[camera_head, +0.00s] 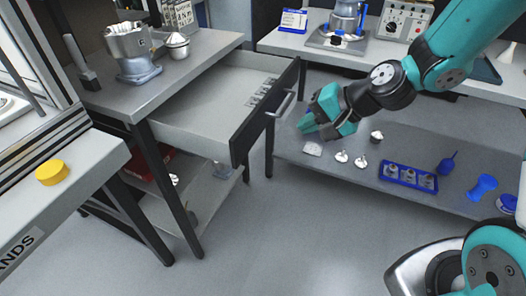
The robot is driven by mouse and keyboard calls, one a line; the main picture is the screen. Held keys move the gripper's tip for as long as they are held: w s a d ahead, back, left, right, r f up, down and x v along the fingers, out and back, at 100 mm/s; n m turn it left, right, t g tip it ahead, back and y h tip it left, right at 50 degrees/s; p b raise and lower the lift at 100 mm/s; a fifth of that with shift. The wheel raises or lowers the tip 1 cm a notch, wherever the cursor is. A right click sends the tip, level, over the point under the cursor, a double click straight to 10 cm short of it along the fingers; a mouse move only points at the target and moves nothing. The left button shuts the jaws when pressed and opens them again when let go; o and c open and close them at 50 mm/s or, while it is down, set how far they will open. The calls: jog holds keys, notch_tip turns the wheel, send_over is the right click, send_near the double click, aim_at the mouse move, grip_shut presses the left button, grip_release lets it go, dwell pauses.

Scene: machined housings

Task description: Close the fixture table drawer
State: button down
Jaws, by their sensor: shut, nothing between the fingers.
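The fixture table drawer (205,112) is pulled out from under the grey table (187,62) at the left. Its dark front (262,117) faces right and carries a grey bar handle (283,102). Small metal parts lie inside the drawer along the front panel. My teal gripper (309,123) is shut and empty. In the picture it shows just right of the handle, with a gap between them. I cannot tell its exact height or distance from the drawer front.
Machined housings (132,55) stand on the table. A bench at the right has a lower shelf (345,175) with small white parts and a blue tray (407,177). A yellow puck (50,172) sits on the left bench. The grey floor (290,235) in front is clear.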

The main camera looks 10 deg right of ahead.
jog(key=f, duration=0.1)
send_near(252, 138)
jog(key=shift+x, duration=3.35)
